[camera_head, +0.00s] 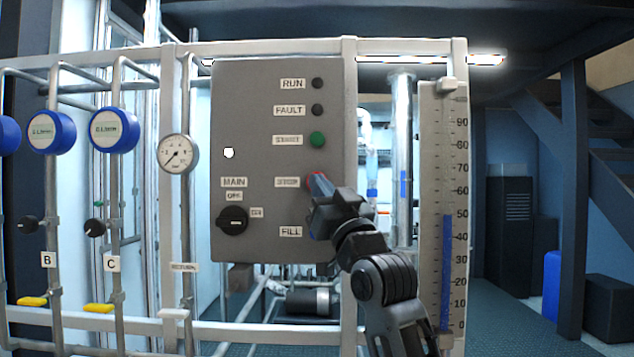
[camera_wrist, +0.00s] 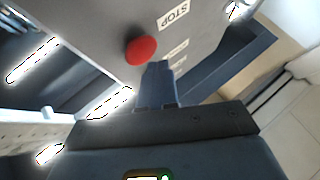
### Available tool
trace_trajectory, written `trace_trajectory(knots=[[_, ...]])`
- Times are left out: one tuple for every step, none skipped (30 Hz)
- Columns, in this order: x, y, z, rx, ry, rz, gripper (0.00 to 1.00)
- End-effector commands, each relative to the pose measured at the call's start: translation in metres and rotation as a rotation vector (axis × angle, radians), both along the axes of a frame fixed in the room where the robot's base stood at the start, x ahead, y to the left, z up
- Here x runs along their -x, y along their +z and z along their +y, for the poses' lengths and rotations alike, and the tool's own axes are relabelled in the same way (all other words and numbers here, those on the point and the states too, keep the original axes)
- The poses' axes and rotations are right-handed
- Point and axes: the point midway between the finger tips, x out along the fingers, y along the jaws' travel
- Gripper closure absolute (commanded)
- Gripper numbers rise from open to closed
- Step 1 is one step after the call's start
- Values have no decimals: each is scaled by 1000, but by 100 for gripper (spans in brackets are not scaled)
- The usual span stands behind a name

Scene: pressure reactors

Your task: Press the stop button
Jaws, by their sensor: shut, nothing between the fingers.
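The stop button is a round red button (camera_wrist: 141,50) on the grey control panel (camera_wrist: 110,25), beside a STOP label (camera_wrist: 173,15) in the wrist view. In the head view the red button (camera_head: 311,180) is mostly hidden behind my gripper (camera_head: 321,186), to the right of its small label (camera_head: 287,182). My gripper is shut and empty. Its dark fingertips (camera_wrist: 157,68) point at the panel right next to the red button in the wrist view. I cannot tell whether they touch it.
The green button (camera_head: 317,139) is just above, with dark RUN (camera_head: 317,83) and FAULT (camera_head: 317,109) lamps higher up. A black MAIN knob (camera_head: 233,221) is at lower left. A pressure gauge (camera_head: 178,153) and pipes stand left, a scaled level tube (camera_head: 446,200) right.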

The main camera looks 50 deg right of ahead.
Motion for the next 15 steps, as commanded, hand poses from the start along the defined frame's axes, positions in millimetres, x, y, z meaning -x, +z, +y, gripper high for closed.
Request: trace_trajectory(knots=[[1, 0, 2, 0, 0, 0, 100], [1, 0, 2, 0, 0, 0, 100], [2, 0, 2, 0, 0, 0, 100], [2, 0, 2, 0, 0, 0, 100], [2, 0, 2, 0, 0, 0, 100], [2, 0, 2, 0, 0, 0, 100], [2, 0, 2, 0, 0, 0, 100], [2, 0, 2, 0, 0, -1, 100], [2, 0, 2, 0, 0, -1, 100], [2, 0, 2, 0, 0, -1, 100], [2, 0, 3, 0, 0, -1, 100], [3, 0, 4, 0, 0, -1, 100], [4, 0, 6, 0, 0, -1, 100], [5, 1, 7, 1, 1, -1, 100], [7, 1, 10, 0, 0, -1, 100]])
